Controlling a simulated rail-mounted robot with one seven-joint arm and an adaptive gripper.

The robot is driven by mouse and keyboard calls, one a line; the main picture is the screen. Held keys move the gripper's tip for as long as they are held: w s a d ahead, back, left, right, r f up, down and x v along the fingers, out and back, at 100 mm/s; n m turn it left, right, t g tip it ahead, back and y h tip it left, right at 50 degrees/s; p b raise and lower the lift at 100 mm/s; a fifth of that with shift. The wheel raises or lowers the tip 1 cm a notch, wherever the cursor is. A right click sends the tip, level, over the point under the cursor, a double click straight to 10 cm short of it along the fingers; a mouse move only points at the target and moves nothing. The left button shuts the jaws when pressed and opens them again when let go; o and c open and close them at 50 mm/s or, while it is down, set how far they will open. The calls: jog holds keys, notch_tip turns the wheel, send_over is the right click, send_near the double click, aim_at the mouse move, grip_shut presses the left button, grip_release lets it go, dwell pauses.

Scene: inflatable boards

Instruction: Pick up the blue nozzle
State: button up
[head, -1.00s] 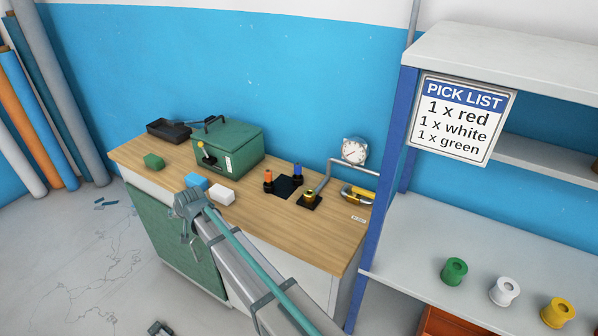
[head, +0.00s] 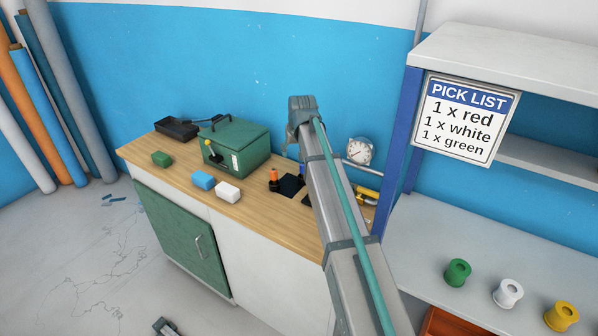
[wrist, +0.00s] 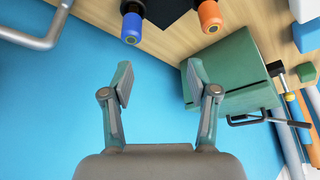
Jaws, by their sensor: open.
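The blue nozzle (wrist: 131,27) has a dark base and a blue collar. In the wrist view it is at the top edge, left of the orange nozzle (wrist: 209,16). In the head view only a sliver of the blue nozzle (head: 302,170) shows beside my arm, which hides the rest. My gripper (wrist: 160,83) is open and empty. The blue nozzle is beyond the fingertips, apart from them.
The wooden bench (head: 240,208) holds a green box (head: 237,148), a black tray (head: 177,129), small green, blue and white blocks and a gauge (head: 360,151) on a bent pipe. A shelf with spools (head: 457,272) stands right. The blue wall is behind the bench.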

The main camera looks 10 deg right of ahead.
aim_at(303, 164)
jog(key=shift+w+d+f+p, duration=0.6)
jog(key=shift+f+p, duration=0.05)
jog(key=shift+f, duration=0.85)
jog(key=shift+w+d+f+p, duration=0.55)
jog(key=shift+d+f+p, duration=0.15)
jog(key=shift+f, duration=0.75)
jog(key=shift+w+d+f+p, duration=0.55)
jog(key=shift+w+f+p, duration=0.1)
jog(key=shift+f, duration=0.85)
grip_shut()
